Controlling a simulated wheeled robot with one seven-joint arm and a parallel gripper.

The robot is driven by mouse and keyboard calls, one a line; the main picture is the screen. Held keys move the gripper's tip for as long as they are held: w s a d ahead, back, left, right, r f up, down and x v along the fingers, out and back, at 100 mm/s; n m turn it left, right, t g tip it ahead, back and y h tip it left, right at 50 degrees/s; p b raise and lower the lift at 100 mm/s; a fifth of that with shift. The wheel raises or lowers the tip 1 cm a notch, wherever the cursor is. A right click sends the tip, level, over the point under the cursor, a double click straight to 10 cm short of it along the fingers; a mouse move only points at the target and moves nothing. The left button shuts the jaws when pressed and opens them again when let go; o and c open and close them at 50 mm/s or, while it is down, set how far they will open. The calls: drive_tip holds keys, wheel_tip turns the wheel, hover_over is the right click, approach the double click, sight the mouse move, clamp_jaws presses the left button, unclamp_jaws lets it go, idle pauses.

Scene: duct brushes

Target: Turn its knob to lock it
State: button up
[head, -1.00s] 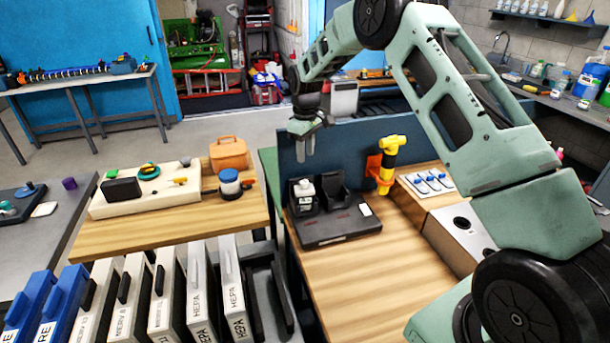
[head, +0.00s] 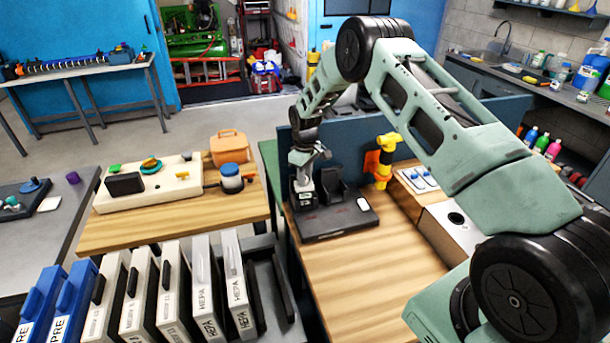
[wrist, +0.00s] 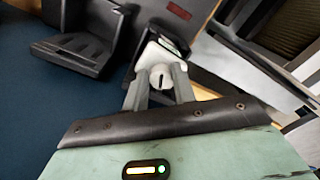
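A white bottle-like unit (head: 306,198) stands in the left bay of a black dock (head: 340,222) on the wooden table. Its top is a white rounded part with a dark slot (wrist: 160,76), seen in the wrist view. My gripper (head: 304,178) points down right over this unit. In the wrist view the two grey fingertips (wrist: 158,80) are apart, one on either side of the white top. I cannot tell whether they press on it. No separate knob can be made out clearly; the fingers hide part of the top.
The dock's right bay (head: 331,186) is empty. Filter panels (head: 205,285) stand in front at left. The table's front is clear.

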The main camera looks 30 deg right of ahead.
drive_tip(key=c, duration=0.4)
drive_tip(key=shift+f+b, duration=0.1)
drive_tip(key=shift+b, duration=0.3)
drive_tip(key=shift+f+m+b, duration=0.1)
drive_tip(key=shift+m+b, duration=0.9)
drive_tip(key=shift+b, duration=0.05)
drive_tip(key=shift+r+m+b, duration=0.2)
drive_tip(key=shift+m+b, duration=1.25)
drive_tip(key=shift+m, duration=0.35)
drive_tip(key=shift+a, duration=0.1)
drive_tip(key=o, duration=0.7)
drive_tip(key=shift+r, duration=0.15)
